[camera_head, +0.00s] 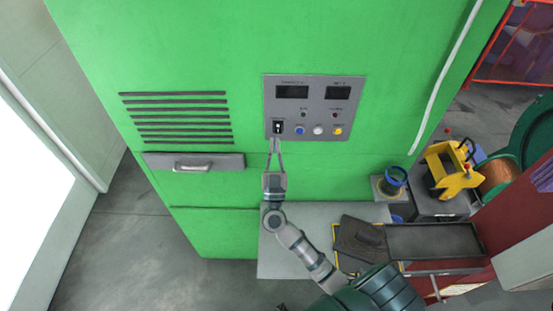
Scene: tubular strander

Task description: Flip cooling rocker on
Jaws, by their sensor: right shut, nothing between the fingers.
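The cooling rocker (278,127) is a small black switch with a white mark, at the lower left of the grey control panel (315,92) on the green cabinet. Its exact position, on or off, is too small to tell. My right gripper (275,141) is shut and empty, with its fingertips just below the rocker. I cannot tell whether they touch it. My left gripper is not in view.
Blue (299,129), white (318,130) and yellow (337,131) buttons sit right of the rocker, under two dark displays. A drawer handle (193,166) and vent slots are to the left. A grey ledge (290,255), a dark tray (432,241) and a yellow device (449,170) stand lower right.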

